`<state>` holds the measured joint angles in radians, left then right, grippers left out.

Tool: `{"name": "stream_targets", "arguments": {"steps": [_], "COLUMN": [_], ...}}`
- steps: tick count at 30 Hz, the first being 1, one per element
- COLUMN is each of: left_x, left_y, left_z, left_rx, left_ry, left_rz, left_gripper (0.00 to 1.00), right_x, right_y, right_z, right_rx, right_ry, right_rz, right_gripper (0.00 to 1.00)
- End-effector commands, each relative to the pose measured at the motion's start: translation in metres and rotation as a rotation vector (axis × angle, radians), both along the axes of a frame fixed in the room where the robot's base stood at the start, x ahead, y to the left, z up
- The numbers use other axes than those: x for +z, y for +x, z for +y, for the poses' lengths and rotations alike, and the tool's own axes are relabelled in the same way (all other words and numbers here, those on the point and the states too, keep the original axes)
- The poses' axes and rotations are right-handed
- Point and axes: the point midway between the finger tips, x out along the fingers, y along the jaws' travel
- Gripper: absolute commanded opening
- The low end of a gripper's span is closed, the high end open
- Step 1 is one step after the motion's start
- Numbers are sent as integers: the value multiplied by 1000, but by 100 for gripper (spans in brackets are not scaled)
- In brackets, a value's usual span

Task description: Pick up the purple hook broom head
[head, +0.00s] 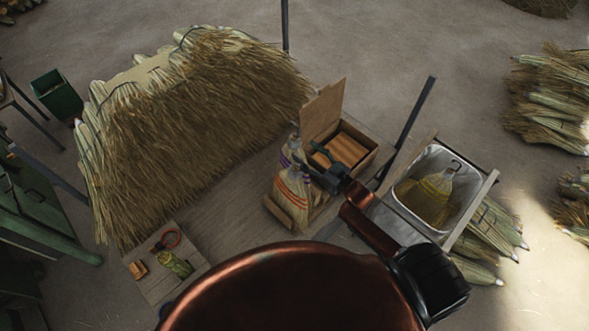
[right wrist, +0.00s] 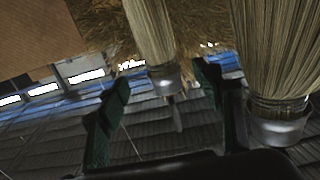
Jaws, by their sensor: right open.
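A straw broom head with purple binding (head: 287,157) stands on the bench, partly hidden behind a broom head with orange binding (head: 293,190). My right gripper (head: 322,162) is just right of these two heads and is open. In the right wrist view, its two green fingers (right wrist: 160,98) stand apart, with a straw broom head (right wrist: 150,35) with a pale collar showing between and beyond them. A larger straw broom head (right wrist: 275,55) is at the right. No binding colour shows there, so I cannot tell which head is which. My left gripper is not in view.
An open wooden box (head: 358,150) with a raised lid is behind my right gripper. A lined bin (head: 468,203) at the right holds a yellow-bound broom head (head: 432,190). A large straw pile (head: 195,110) covers the bench's left.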

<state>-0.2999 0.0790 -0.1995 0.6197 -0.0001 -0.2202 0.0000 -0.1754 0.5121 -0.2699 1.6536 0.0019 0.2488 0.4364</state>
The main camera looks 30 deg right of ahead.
Motion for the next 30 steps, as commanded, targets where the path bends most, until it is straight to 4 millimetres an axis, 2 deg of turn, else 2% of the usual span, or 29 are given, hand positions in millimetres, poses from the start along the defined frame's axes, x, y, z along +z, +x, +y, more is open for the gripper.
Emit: {"name": "stream_targets", "arguments": {"steps": [12,15,23,30], "left_x": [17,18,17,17], "left_y": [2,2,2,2], "left_z": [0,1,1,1], "left_rx": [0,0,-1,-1], "left_ry": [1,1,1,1], "left_rz": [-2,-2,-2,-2], "left_gripper": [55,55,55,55], "right_x": [-2,-3,-4,-4], "right_y": [50,57,59,59], "right_z": [21,24,24,24], "right_rx": [-1,-1,-1,-1], "right_ry": [0,0,-1,-1], "right_rz": [-1,1,1,1], "right_gripper": [60,60,60,43]}}
